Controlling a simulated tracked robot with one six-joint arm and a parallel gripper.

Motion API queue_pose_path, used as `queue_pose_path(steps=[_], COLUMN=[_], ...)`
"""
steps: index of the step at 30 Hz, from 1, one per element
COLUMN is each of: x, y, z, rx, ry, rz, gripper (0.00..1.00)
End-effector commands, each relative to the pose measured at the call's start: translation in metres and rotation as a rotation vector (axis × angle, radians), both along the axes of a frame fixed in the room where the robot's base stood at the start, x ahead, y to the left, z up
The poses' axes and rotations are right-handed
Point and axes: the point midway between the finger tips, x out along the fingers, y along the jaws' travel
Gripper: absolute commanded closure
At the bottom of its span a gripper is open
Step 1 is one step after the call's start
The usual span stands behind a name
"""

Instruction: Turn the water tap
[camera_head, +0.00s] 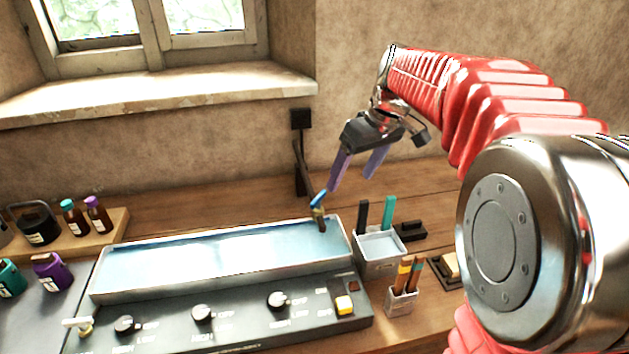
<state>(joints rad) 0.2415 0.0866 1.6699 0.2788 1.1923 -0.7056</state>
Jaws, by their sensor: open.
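A small tap (319,211) with a brass-coloured body and a slim blue handle (321,197) stands at the back right end of the long shallow water tray (222,288). The handle leans up to the right. My gripper (351,184) hangs above and right of the tap, with its two purple fingers apart and nothing between them. The left fingertip looks very near the blue handle; I cannot tell whether they touch. A second fitting with a white handle (77,322) sits at the front left of the tray's control panel.
A white-grey container (380,265) with upright tools stands right of the tray, with a brush cup (401,301) in front. A dark upright post (300,165) rises behind the tap. Bottles (96,215) stand at the left. Wooden tabletop (215,215) behind the tray is clear.

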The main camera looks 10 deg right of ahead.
Motion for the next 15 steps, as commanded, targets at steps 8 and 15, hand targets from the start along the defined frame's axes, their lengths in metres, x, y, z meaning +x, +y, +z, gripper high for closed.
queue_pose_path(steps=[8, 15], x=[0.022, 0.016], y=[0.010, 0.016], z=[0.043, 0.046], rx=[-0.012, -0.026], ry=[-0.095, -0.113], rz=[0.271, 0.420], gripper=[0.27, 0.27])
